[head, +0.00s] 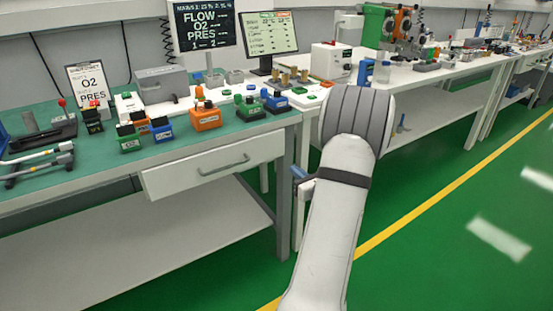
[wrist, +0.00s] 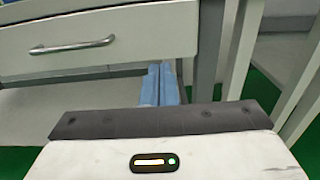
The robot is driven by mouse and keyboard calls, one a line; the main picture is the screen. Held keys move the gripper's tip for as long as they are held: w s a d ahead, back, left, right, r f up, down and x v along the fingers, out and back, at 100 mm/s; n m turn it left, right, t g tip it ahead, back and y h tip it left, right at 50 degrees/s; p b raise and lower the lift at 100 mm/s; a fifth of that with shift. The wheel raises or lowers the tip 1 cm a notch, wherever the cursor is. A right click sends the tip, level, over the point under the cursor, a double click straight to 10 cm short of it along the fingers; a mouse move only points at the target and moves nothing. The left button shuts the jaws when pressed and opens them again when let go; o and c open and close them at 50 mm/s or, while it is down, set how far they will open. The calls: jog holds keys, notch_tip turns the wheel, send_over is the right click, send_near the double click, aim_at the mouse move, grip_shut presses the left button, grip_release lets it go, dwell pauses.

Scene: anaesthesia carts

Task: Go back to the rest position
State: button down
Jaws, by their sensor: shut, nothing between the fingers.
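My gripper (wrist: 160,70) shows in the wrist view as two blue fingers side by side, closed together with nothing held. It is in front of the workbench, near the right end of a white drawer (wrist: 120,35) with a grey handle. In the head view my arm reaches up from the bottom, right of the bench's drawer (head: 215,165). A small blue part of the gripper (head: 299,172) shows at the arm's left edge; the rest is hidden. I cannot tell whether the fingers touch the bench.
The green-topped bench (head: 190,150) carries several small coloured blocks, a sign (head: 89,84) and a dark display (head: 205,27). A monitor (head: 268,34) stands behind. A white bench (head: 440,75) runs off to the right. Green floor (head: 440,240) with a yellow line is clear at right.

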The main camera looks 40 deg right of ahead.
jog(key=shift+s, duration=0.1)
jog(key=w+a+r+n+g+y+p, duration=0.1)
jog(key=w+a+r+n+y+p, duration=0.15)
jog(key=a, duration=0.35)
jog(key=w+a+r+n+y+p, duration=0.1)
jog(key=w+a+r+n+y, duration=0.1)
jog(key=a+r+n+y, duration=0.3)
jog(key=s+a+r+n+g+y+p, duration=0.2)
jog(key=a+r+n+g, duration=0.15)
jog(key=a, duration=0.45)
jog(key=s+a+r+n+g+y+p, duration=0.1)
jog(key=a+r+n+g+p, duration=0.15)
jog(key=a+n, duration=0.4)
jog(key=s+a+r+n+g+y+p, duration=0.2)
jog(key=a+g+p, duration=0.15)
jog(key=a, duration=0.55)
jog(key=s+a+r+n+g+h+p, duration=0.2)
jog(key=s+r+n+h+p, duration=0.3)
jog(key=n, duration=0.4)
jog(key=s+a+r+n+g+h+p, duration=0.2)
jog(key=s+a+r+n+h+p, duration=0.2)
jog(key=s+n, duration=0.5)
jog(key=shift+r+g+h+p, duration=0.35)
jog(key=shift+r+p, duration=0.05)
jog(key=shift+r, duration=0.95)
